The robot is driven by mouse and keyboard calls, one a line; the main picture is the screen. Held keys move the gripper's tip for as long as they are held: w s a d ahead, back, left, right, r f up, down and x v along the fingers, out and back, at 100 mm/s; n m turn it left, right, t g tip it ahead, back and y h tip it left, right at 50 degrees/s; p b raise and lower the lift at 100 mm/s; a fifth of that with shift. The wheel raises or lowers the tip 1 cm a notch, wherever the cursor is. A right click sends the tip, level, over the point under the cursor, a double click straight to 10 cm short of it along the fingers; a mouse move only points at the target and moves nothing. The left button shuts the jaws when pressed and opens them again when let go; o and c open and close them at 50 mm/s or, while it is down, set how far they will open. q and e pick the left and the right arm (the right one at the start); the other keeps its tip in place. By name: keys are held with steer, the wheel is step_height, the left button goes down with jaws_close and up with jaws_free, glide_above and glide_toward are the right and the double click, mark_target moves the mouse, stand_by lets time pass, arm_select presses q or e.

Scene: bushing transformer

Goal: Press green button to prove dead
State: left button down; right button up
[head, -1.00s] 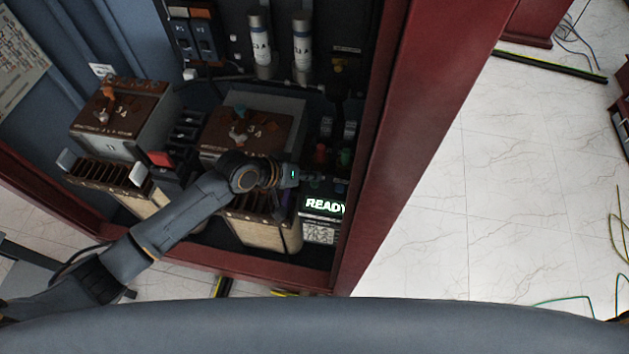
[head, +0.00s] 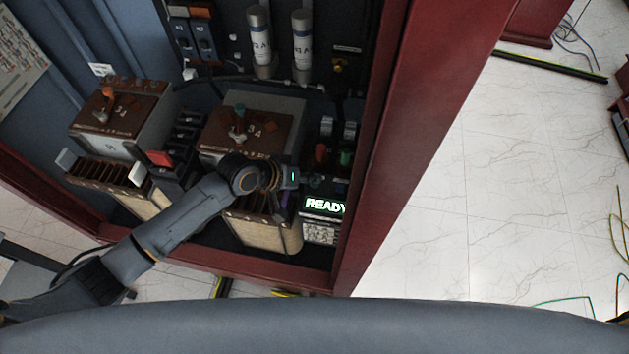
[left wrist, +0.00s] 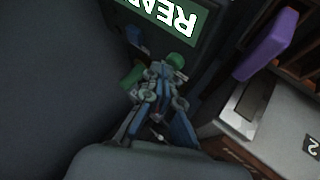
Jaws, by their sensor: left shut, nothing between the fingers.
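A round green button (left wrist: 180,59) shows in the left wrist view, just below a lit display reading READY (head: 324,206). In that view the display (left wrist: 178,18) is partly cut off by the top edge. My left gripper (left wrist: 160,72) is shut and empty, its tips close to the green button. I cannot tell whether they touch it. In the head view my left gripper (head: 314,181) is dark and hard to make out above the display, and the button by the display cannot be made out there.
A red knob (head: 320,153) and a green knob (head: 344,157) stand above the gripper. Transformer blocks (head: 250,130) stand left of it. The red cabinet frame (head: 378,150) bounds the right side. A purple part (left wrist: 265,46) shows in the left wrist view.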

mark_target(311, 185)
arm_select(q)
steer(key=shift+f, duration=0.4)
steer(key=shift+r, duration=0.1)
stand_by(0.4)
steer(key=shift+r+p, duration=0.8)
steer(key=shift+p, duration=0.05)
step_height(311, 185, up, 5)
steer(key=p, duration=0.5)
steer(key=shift+r, duration=0.1)
stand_by(0.5)
